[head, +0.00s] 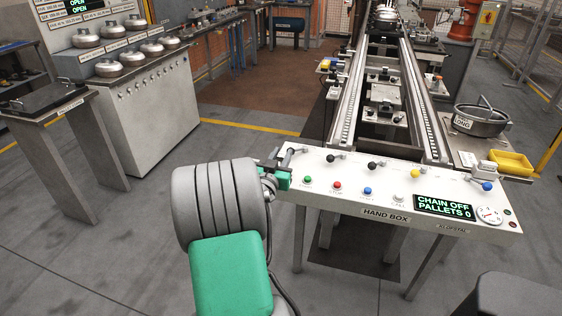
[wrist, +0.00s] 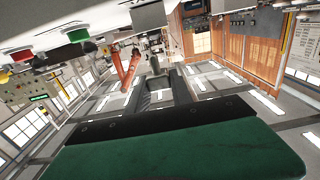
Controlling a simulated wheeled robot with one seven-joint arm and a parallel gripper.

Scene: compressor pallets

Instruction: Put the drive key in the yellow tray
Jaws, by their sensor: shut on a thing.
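My gripper (head: 283,174) is at the left end of the white hand box, just beyond my grey and green arm. It is shut on a small grey bar with a cross handle, which looks like the drive key (head: 288,157). The key's lower part is hidden by the jaws, and I cannot tell whether it touches the hand box. The yellow tray (head: 512,163) lies at the far right, past the hand box's right end, and looks empty. In the wrist view my green link fills the bottom, and the key cannot be made out.
The hand box (head: 385,215) carries coloured buttons, several ball-topped levers and a display reading "CHAIN OFF PALLETS 0". A conveyor (head: 385,90) runs back from the hand box.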

